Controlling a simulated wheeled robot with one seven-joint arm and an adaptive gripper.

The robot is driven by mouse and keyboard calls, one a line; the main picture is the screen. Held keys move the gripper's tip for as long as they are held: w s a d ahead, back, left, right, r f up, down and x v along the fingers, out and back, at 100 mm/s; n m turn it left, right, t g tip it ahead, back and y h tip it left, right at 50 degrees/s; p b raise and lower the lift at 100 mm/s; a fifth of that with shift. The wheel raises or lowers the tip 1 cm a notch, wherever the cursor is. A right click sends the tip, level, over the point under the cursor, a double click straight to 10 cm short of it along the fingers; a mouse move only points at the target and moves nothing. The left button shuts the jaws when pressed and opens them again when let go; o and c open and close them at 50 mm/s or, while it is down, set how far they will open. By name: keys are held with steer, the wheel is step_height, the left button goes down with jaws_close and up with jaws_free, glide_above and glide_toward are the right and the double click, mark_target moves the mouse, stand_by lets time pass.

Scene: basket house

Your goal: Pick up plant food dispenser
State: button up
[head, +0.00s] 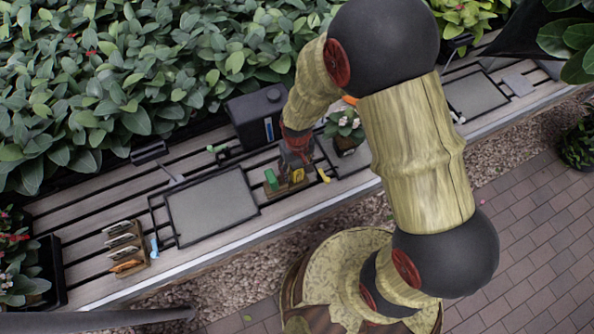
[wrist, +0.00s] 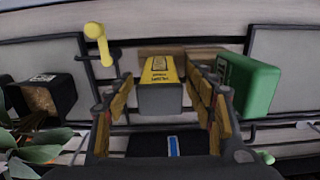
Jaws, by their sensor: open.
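A yellow and dark grey container with black print (wrist: 160,84), likely the plant food dispenser, stands between my fingers in the wrist view. In the head view its yellow part (head: 298,174) shows just under my gripper (head: 296,158). My gripper (wrist: 161,90) is open, with one finger on each side of the container. I cannot tell whether either finger touches it. A green container (wrist: 250,84) stands just right of the right finger. Both containers are at a small wooden holder (head: 286,190) on the slatted bench; the green one also shows in the head view (head: 271,180).
A yellow knobbed item (wrist: 100,44) lies left of the fingers. A potted flowering plant (head: 344,128) and a black canister (head: 258,116) stand close by. A grey framed panel (head: 212,205) lies to the left. Dense foliage (head: 130,80) lines the back.

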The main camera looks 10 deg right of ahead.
steer(key=shift+c, duration=1.1)
steer(key=c, duration=1.1)
steer(key=shift+c, duration=0.4)
steer(key=shift+r, duration=0.15)
steer(key=shift+r, duration=0.6)
steer(key=s+r+p, duration=0.3)
steer(key=s+r, duration=0.8)
steer(key=s, duration=0.3)
steer(key=shift+r, duration=0.3)
